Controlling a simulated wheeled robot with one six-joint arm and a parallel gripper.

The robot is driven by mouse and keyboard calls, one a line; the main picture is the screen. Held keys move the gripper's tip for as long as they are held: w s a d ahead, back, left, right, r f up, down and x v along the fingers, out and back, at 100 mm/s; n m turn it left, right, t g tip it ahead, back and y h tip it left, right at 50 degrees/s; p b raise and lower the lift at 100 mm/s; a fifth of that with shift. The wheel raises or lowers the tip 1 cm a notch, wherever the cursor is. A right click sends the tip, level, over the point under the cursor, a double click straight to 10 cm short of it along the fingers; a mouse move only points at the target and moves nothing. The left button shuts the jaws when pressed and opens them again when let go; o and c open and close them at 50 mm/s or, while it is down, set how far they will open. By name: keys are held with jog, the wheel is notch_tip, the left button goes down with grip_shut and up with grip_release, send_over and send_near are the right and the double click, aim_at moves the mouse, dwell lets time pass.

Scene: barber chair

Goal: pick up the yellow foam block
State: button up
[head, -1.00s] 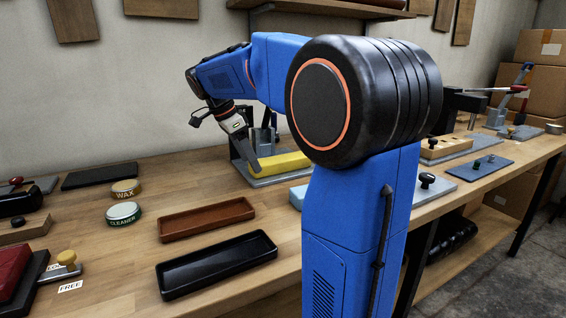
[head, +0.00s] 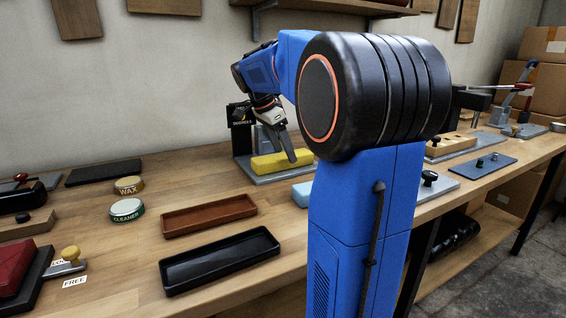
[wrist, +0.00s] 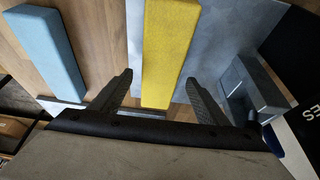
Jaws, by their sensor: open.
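The yellow foam block (head: 282,161) lies on a grey metal plate (head: 268,180) at the back of the bench. In the wrist view the yellow block (wrist: 168,50) runs up the picture, with its near end between my two fingers. My gripper (head: 287,157) points down at the block in the head view, and one finger covers part of it. In the wrist view my gripper (wrist: 160,95) is open and empty, with a finger on each side of the block. I cannot tell how far above the block the fingertips are.
A light blue block (wrist: 50,45) lies left of the yellow one. A grey metal fixture (wrist: 250,88) stands close to the right finger. A brown tray (head: 209,215) and a black tray (head: 219,261) lie empty in front.

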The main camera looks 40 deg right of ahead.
jog(key=shift+s+d+f, duration=0.1)
jog(key=shift+d+f, duration=0.1)
jog(key=shift+f, duration=0.35)
jog(key=c, duration=1.2)
